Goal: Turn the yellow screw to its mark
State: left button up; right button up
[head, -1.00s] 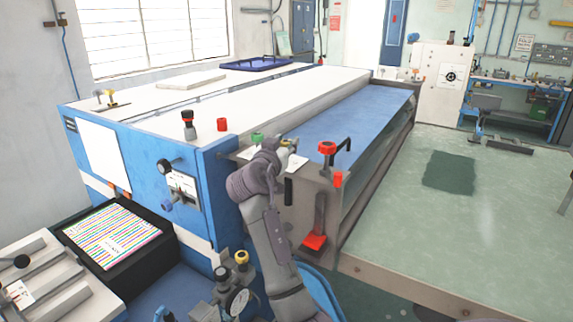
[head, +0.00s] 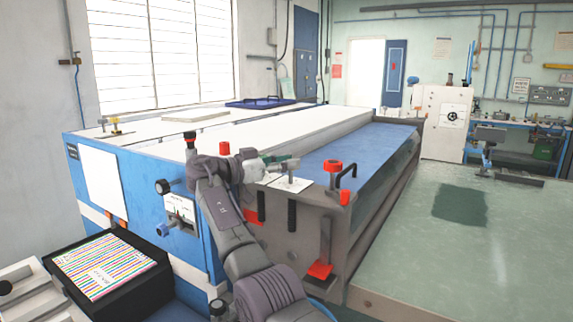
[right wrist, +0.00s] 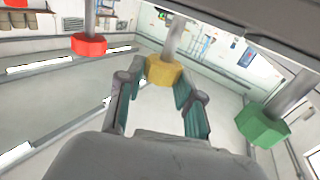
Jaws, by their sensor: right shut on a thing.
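The yellow screw (right wrist: 166,72) has a faceted yellow head on a grey shaft and shows in the right wrist view. My right gripper (right wrist: 159,82) is shut on its head, with one finger on each side. In the head view my right gripper (head: 282,165) is above the near end of the grey machine bed, and the yellow screw is hidden or too small to make out. A small white plate (head: 290,185) lies below the gripper; no mark on it can be read. My left gripper is not in view.
A red screw (right wrist: 89,44) and a green screw (right wrist: 262,124) flank the yellow one in the right wrist view. In the head view, a red knob (head: 332,166) and a black handle (head: 347,174) stand close right of the gripper. A green-topped table (head: 500,245) is at right.

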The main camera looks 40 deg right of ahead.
jog(key=shift+f+m+g, duration=0.1)
jog(key=shift+m+g, duration=0.3)
jog(key=shift+g, duration=0.2)
jog(key=o, duration=1.2)
jog(key=shift+c, duration=0.2)
notch_tip(320, 180, up, 10)
